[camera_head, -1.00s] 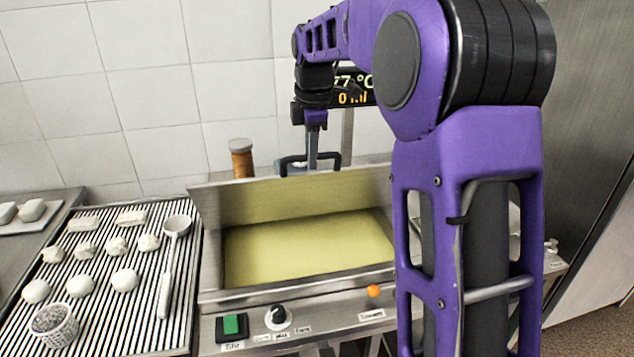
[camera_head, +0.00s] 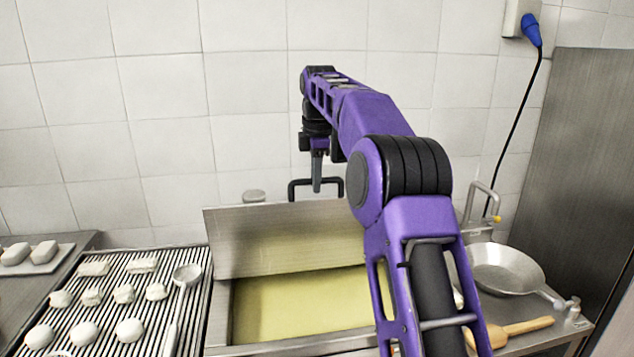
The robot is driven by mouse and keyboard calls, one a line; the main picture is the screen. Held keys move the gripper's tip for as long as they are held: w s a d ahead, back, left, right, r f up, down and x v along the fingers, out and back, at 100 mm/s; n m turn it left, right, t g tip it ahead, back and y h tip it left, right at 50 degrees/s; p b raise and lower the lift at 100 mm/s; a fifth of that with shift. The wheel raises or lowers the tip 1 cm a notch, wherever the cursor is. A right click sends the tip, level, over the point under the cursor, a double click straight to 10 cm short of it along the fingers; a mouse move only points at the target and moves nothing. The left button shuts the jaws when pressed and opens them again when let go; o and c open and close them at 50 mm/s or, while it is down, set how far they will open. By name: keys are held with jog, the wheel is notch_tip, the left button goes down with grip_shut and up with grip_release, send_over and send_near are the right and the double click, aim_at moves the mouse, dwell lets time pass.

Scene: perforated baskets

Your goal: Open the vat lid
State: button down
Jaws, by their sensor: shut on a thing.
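The vat lid (camera_head: 240,243) is a steel panel raised along the back of the vat, tilted up. The vat (camera_head: 300,308) below it is uncovered and holds yellowish liquid. The lid's dark handle (camera_head: 293,190) stands above the lid's top edge. My gripper (camera_head: 316,186) points down and is shut at the handle's crossbar. The exact contact is small and partly hidden. My purple arm covers the right part of the vat and lid.
A slatted draining rack (camera_head: 205,312) with several white cheeses and a ladle (camera_head: 187,275) lies left of the vat. A metal pan (camera_head: 505,270) and a wooden-handled tool (camera_head: 528,326) lie at the right. A tiled wall (camera_head: 245,100) stands close behind.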

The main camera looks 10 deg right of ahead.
jog(key=shift+f, duration=0.25)
jog(key=c, duration=0.8)
grip_release()
jog(key=shift+w, duration=0.1)
jog(key=shift+r, duration=0.1)
notch_tip(320, 180, up, 7)
jog(key=s, duration=0.1)
jog(key=shift+s+r, duration=0.2)
